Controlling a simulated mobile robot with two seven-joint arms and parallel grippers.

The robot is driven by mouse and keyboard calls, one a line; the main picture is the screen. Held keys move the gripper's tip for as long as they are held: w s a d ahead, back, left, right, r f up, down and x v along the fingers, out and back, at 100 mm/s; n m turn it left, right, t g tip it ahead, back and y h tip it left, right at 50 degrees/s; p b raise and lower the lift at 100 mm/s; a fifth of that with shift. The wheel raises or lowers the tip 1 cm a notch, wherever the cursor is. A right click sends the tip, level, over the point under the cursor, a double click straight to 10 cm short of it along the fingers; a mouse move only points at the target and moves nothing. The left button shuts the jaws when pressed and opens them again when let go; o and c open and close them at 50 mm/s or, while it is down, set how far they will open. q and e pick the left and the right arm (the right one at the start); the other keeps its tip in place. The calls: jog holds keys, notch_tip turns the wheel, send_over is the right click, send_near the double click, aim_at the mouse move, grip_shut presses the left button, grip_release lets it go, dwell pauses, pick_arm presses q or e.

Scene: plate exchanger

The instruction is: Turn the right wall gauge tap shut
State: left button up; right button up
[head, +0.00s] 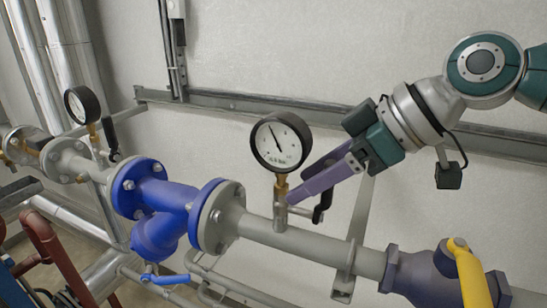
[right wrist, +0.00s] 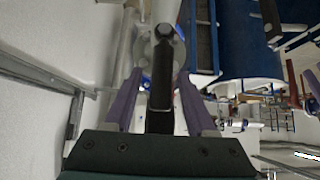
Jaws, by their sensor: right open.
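The right wall gauge (head: 281,142) is a round white dial with a black rim, on a brass stem above the grey pipe. Its tap has a black lever handle (head: 322,204), which hangs down at the right of the stem. My right gripper (head: 300,192) reaches in from the upper right, with its purple fingers at the tap. In the right wrist view the black lever (right wrist: 161,80) lies between the two open fingers, with a gap on each side. The finger on the far side is partly hidden in the head view. My left gripper is not in view.
A second gauge (head: 82,104) with its own black lever stands at the left. A blue strainer (head: 160,215) is bolted into the grey pipe (head: 305,243). A yellow-handled valve (head: 468,270) is at the lower right. A metal rail (head: 240,103) runs along the wall behind.

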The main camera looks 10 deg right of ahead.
grip_shut()
dwell(0.3)
dwell(1.1)
